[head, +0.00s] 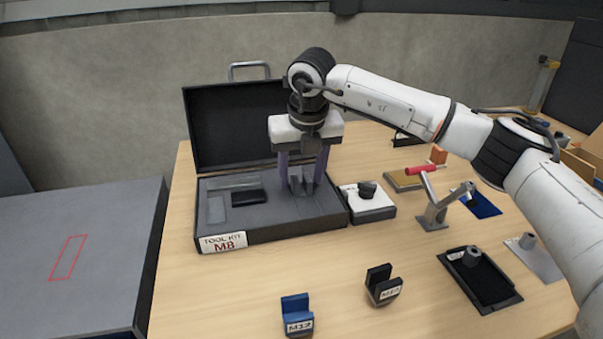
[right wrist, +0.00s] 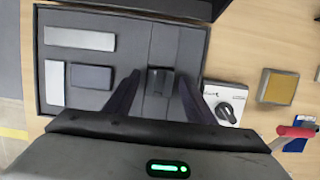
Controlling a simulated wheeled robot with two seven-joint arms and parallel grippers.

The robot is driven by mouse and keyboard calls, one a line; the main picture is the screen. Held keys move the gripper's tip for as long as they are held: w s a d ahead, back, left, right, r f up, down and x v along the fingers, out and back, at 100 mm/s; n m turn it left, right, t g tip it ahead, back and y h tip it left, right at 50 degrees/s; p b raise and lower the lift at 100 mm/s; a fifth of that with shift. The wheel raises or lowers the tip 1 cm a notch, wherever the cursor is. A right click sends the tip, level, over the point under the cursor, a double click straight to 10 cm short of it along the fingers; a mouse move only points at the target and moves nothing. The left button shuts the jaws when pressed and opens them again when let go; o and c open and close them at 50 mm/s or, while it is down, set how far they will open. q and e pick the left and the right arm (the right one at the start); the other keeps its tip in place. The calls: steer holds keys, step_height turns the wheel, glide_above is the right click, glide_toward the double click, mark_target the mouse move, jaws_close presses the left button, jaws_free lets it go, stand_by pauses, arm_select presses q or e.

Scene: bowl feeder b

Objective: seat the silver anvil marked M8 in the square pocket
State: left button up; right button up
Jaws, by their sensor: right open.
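A grey U-shaped piece (head: 300,184), apparently the silver anvil, stands in the right part of the open tool case (head: 270,232) labelled "TOOL KIT M8". No M8 mark on the piece itself is readable. My right gripper (head: 302,172) points down over it, with its two purple fingers apart, one on each side. In the right wrist view the piece (right wrist: 160,82) lies between the open fingers (right wrist: 159,90). I cannot tell whether the fingers touch it. I cannot make out the square pocket. My left gripper is not in view.
A blue M12 block (head: 297,315) and a black marked block (head: 382,285) stand at the front. Right of the case are a white box with a black knob (head: 368,203), a red-handled lever tool (head: 433,212) and a black tray (head: 480,280). The front-left tabletop is clear.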

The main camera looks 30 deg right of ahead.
steer(key=v, duration=1.2)
steer(key=shift+r, duration=0.15)
